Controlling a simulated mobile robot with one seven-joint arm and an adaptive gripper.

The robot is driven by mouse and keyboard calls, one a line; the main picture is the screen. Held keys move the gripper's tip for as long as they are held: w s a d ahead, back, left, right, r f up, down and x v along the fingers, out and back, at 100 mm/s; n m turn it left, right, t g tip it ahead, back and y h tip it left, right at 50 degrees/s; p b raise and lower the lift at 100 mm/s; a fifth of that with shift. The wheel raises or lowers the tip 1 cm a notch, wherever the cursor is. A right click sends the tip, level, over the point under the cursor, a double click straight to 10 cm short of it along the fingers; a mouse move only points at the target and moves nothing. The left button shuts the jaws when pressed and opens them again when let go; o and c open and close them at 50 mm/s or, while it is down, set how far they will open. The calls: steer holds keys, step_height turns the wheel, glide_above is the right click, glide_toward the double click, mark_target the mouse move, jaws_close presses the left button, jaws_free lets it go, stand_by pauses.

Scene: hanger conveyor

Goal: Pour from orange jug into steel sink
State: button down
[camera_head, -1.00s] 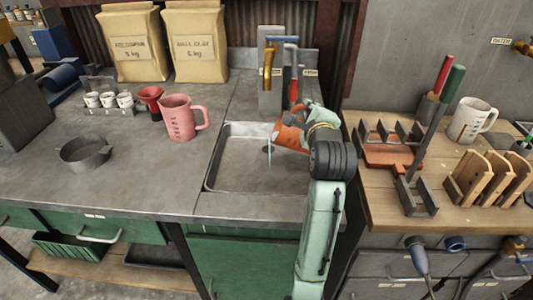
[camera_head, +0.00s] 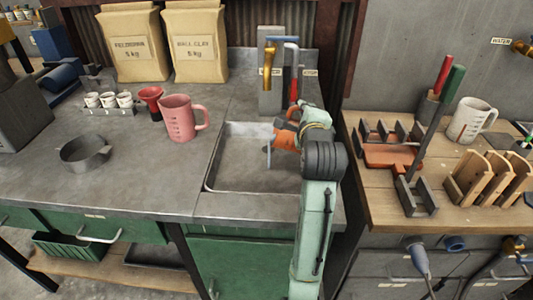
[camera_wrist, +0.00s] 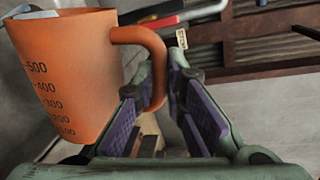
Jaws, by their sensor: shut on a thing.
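The orange jug (camera_head: 286,138) is held above the steel sink (camera_head: 225,186), tilted with its mouth toward the left. A thin pale stream (camera_head: 268,154) runs down from its mouth toward the basin. My gripper (camera_head: 302,133) is to the right of the jug and partly hides it. In the wrist view the jug (camera_wrist: 65,75) fills the left side, with measuring marks on its wall. The purple-padded fingers of my gripper (camera_wrist: 160,80) are shut on its handle. The inside of the jug is hidden.
A tap (camera_head: 268,65) stands behind the sink. A pink jug (camera_head: 180,118) and a red funnel-like cup (camera_head: 151,100) stand left of the sink. A grey pan (camera_head: 84,153) sits farther left. A wooden bench (camera_head: 450,210) with racks and a white jug (camera_head: 472,120) is at the right.

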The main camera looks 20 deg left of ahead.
mark_target(291, 114)
steer(key=shift+s+a, duration=0.1)
steer(key=shift+a, duration=0.05)
stand_by(0.4)
steer(key=shift+s+a+f+n, duration=0.1)
steer(key=shift+a+f+n, duration=0.1)
steer(key=shift+a+n, duration=0.25)
stand_by(0.7)
steer(key=shift+s+a+f+n+h, duration=0.15)
steer(key=shift+a+f+n+h, duration=0.15)
steer(key=shift+a+n, duration=0.3)
stand_by(0.4)
steer(key=shift+a, duration=0.1)
steer(key=shift+s+a+n+h, duration=0.2)
steer(key=shift+a+n+h, duration=0.1)
steer(key=shift+a+n, duration=0.2)
stand_by(0.7)
